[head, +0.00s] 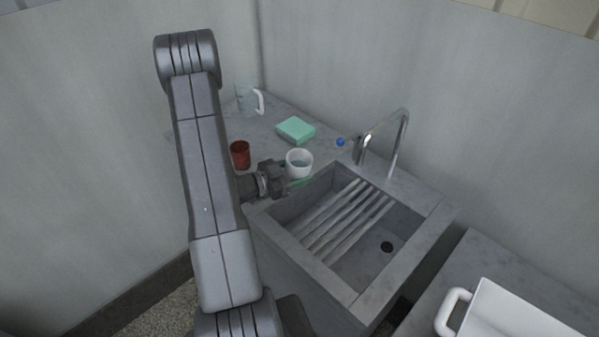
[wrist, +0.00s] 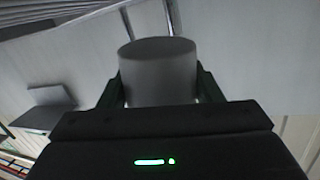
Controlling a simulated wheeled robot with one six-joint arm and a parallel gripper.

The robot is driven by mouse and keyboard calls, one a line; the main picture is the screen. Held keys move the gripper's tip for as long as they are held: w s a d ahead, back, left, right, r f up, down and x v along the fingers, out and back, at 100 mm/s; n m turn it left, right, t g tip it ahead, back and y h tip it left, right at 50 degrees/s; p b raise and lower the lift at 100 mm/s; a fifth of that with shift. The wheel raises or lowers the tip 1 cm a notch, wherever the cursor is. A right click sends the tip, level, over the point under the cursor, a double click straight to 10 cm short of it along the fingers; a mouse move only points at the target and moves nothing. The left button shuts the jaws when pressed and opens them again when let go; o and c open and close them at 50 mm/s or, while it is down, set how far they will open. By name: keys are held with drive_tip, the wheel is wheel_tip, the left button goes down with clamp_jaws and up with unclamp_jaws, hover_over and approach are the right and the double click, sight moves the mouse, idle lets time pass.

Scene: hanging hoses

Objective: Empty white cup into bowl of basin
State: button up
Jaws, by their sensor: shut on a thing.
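The white cup (head: 299,160) is upright near the back left corner of the basin in the head view, with greyish contents visible inside. My gripper (head: 297,181) is shut on it from the left. In the wrist view the cup (wrist: 158,72) sits between the two dark fingers of my gripper (wrist: 160,92). I cannot tell whether its base touches the counter. The grey stone basin (head: 311,267) is right of and in front of the cup. Its bowl (head: 365,262) has a dark drain hole (head: 387,247), and pale slats (head: 335,222) cross its left part.
A red cup (head: 240,155) stands left of my gripper. A green sponge (head: 295,130), a clear jug (head: 246,99) with a white handle and a blue ball (head: 340,142) are behind. The tap (head: 398,145) rises behind the basin. A white tub (head: 515,312) is at lower right.

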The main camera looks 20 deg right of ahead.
drive_tip(key=shift+w+a+r+m+y, duration=0.2)
drive_tip(key=shift+r+m, duration=0.1)
drive_tip(key=shift+m, duration=0.2)
drive_tip(key=shift+w+a+r+m+y, duration=0.15)
drive_tip(key=shift+w+r+m+y, duration=0.1)
drive_tip(key=shift+m, duration=0.25)
drive_tip(key=shift+w+m+t+y, duration=0.15)
drive_tip(key=shift+m+t+y, duration=0.2)
drive_tip(key=shift+m, duration=0.25)
drive_tip(key=m, duration=0.1)
drive_tip(key=b, duration=0.1)
drive_tip(key=m+t+y+b, duration=0.1)
drive_tip(key=shift+w+a+r+m, duration=0.1)
drive_tip(key=shift+w+a+m, duration=0.15)
drive_tip(key=shift+m, duration=0.05)
drive_tip(key=shift+m+y+b, duration=0.3)
drive_tip(key=shift+m+b, duration=0.2)
drive_tip(key=shift+b, duration=0.2)
drive_tip(key=shift+f+m+t+y+b, duration=0.25)
drive_tip(key=shift+m+t+b, duration=0.4)
drive_tip(key=shift+b, duration=0.5)
drive_tip(key=shift+s+m+b, duration=0.1)
drive_tip(key=shift+m+b, duration=0.25)
drive_tip(key=shift+b, duration=0.2)
drive_tip(key=b, duration=0.1)
drive_tip(key=m+b, duration=0.1)
drive_tip(key=b, duration=0.1)
drive_tip(key=shift+s+d+f+t+y, duration=0.15)
drive_tip(key=shift+t+y, duration=0.2)
drive_tip(key=shift+t, duration=0.05)
